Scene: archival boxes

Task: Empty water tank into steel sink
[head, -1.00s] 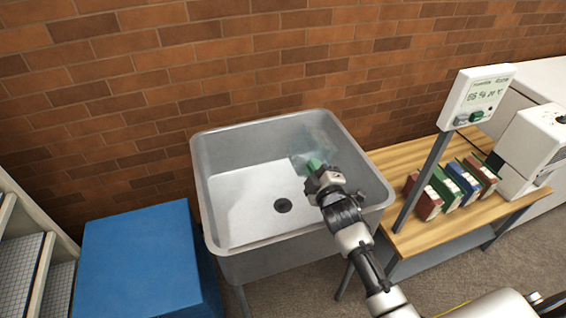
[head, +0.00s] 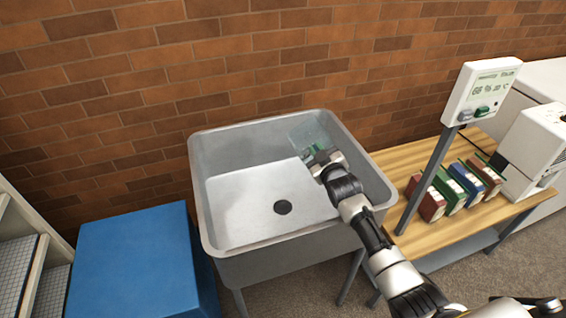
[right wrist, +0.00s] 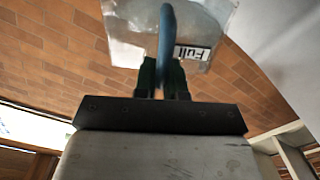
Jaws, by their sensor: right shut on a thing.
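The steel sink (head: 225,135) stands against the brick wall, with a dark drain in its pale floor. The water tank (head: 311,131) is a clear, see-through container over the sink's back right part. My right gripper (head: 320,157) is shut on the tank, above the sink basin. In the right wrist view the tank (right wrist: 125,22) shows a blue handle (right wrist: 166,35) between the dark green fingers (right wrist: 163,78) and a label reading "Full". The water level inside is hard to tell. My left gripper is not in view.
A blue box (head: 135,265) stands left of the sink. On the right, a wooden table (head: 395,165) holds several coloured books (head: 450,187) and a white device (head: 530,145). A display on a post (head: 482,93) rises beside the sink's right side.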

